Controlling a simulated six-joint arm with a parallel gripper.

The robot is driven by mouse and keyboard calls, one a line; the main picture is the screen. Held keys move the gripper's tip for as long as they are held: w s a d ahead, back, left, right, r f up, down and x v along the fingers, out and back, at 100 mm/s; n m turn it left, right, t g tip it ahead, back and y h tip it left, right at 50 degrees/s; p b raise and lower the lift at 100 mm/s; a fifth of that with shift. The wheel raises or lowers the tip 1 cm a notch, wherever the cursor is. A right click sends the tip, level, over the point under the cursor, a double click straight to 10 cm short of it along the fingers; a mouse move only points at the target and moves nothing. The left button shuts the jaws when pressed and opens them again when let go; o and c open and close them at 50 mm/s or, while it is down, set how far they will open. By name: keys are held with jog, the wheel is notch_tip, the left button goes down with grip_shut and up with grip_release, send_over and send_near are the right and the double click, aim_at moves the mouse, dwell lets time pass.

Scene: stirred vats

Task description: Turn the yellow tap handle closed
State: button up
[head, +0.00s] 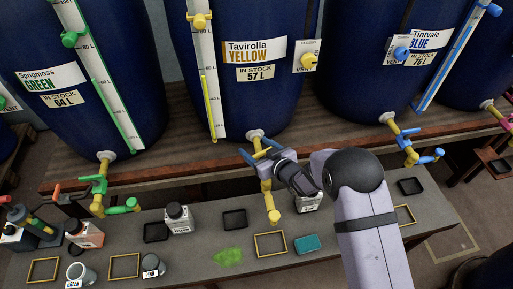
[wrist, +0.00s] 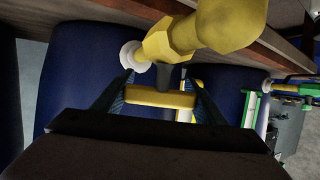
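The yellow tap (head: 268,185) sticks out from the white collar at the foot of the vat labelled Tavirolla YELLOW (head: 255,50), its spout pointing down. My gripper (head: 258,155) is at the top of this tap, its blue-grey fingers spread. In the wrist view the yellow tap handle (wrist: 160,97) is a short bar lying crosswise between the two fingers of my gripper (wrist: 160,85). The fingers stand apart, one at each end of the bar. I cannot tell whether they touch it. The thick yellow tap body (wrist: 185,38) passes close above the fingers.
A green tap (head: 100,187) stands to the left and a blue tap (head: 410,148) to the right. The grey bench (head: 190,255) below holds bottles, black trays, yellow frames (head: 270,245), a teal block (head: 307,244) and a green patch (head: 228,256). The wooden shelf edge (head: 190,165) runs behind the taps.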

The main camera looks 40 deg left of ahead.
jog(key=shift+c, duration=1)
jog(key=shift+b, duration=0.3)
jog(key=shift+m+t, duration=0.4)
jog(key=shift+w+d+m+t+h+b, duration=0.1)
jog(key=shift+w+m+t+h+b, duration=0.1)
jog(key=shift+m+t+h+b, duration=0.45)
jog(key=shift+w+d+m+t+h+b, duration=0.1)
jog(key=shift+w+m+t+h+b, duration=0.1)
jog(key=shift+m+t+h+b, duration=0.4)
jog(key=shift+w+d+r+m+t+h+b, duration=0.1)
jog(key=shift+w+d+m+t+h+b, duration=0.1)
jog(key=shift+m+t+h+b, duration=0.3)
